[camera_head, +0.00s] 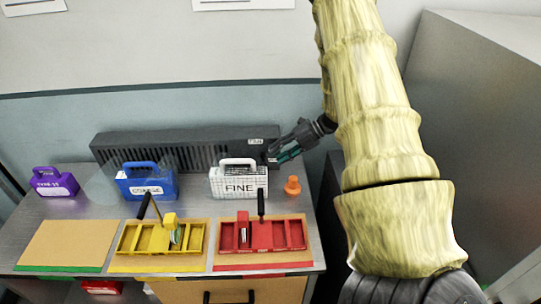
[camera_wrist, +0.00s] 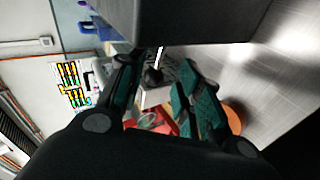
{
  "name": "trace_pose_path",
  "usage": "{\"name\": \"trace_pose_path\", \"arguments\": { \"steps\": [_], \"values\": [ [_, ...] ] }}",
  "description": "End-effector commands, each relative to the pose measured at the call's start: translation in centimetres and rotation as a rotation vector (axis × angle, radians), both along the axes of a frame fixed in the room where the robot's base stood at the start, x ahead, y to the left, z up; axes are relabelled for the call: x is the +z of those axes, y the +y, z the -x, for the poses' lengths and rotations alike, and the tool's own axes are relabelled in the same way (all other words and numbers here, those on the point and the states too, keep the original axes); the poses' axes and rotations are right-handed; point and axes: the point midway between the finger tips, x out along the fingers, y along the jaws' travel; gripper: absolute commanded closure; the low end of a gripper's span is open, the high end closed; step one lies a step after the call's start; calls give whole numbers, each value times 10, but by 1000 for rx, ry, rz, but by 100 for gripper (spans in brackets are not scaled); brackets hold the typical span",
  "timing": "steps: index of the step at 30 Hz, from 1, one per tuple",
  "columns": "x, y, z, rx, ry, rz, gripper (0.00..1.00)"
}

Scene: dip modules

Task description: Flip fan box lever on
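The fan box (camera_head: 180,137) is a long dark grey vented box at the back of the table, with a small white label near its right end. My gripper (camera_head: 279,154), with dark green fingers, is at the box's right end, coming in from the right. In the wrist view my gripper (camera_wrist: 157,82) has its fingers apart, with a gap between them. In the head view the lever cannot be made out beside the fingers.
In front stand a purple case (camera_head: 55,182), a blue case (camera_head: 147,183), a white FINE case (camera_head: 239,182) and an orange piece (camera_head: 292,186). Nearer lie a yellow tray (camera_head: 125,238) and a red tray (camera_head: 297,234) with upright handles. A large grey cabinet (camera_head: 480,130) is on the right.

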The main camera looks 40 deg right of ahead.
Motion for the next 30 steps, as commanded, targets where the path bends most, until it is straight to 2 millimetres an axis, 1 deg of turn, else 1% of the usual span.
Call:
{"name": "trace_pose_path", "arguments": {
  "steps": [1,6,9,13,18,26,29,30],
  "values": [
    [6,-7,4,0,-2,0,65],
    [21,-28,17,0,-2,1,65],
    [28,-37,22,0,-2,0,65],
    [33,-44,27,-1,-1,0,65],
    [36,-48,30,0,-1,-1,65],
    [37,-47,29,0,-1,-2,65],
    [43,-42,26,3,-18,-6,65],
    [48,-36,22,6,-31,-10,65]
  ]
}}
